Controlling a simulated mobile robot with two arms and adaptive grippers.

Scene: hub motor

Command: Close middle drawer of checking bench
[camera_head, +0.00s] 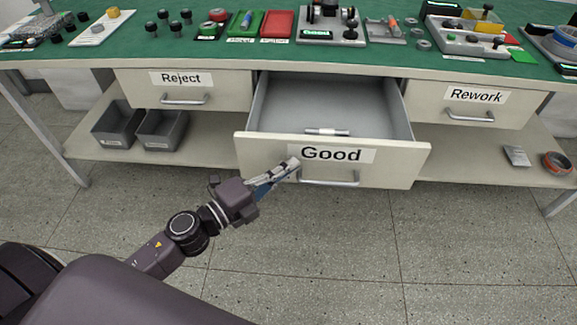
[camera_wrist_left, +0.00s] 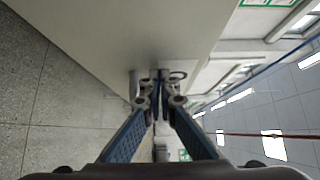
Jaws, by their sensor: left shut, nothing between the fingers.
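The middle drawer (camera_head: 400,165), labelled "Good", is pulled out from the checking bench (camera_head: 230,64). Its front stands well forward of the drawers on either side. A small silver cylindrical part (camera_head: 327,132) lies inside it. My left gripper (camera_head: 292,166) is shut and empty, with its tips at the drawer front just left of the bar handle (camera_head: 330,179). In the left wrist view the shut fingers (camera_wrist_left: 158,80) point along the pale drawer front (camera_wrist_left: 130,30); I cannot tell whether they touch it. My right gripper is not in view.
The "Reject" drawer (camera_head: 225,93) and "Rework" drawer (camera_head: 430,105) are shut. Grey bins (camera_head: 162,130) stand on the lower shelf at left; a tape roll (camera_head: 556,163) lies at right. The green bench top carries several parts and fixtures. The floor in front is clear.

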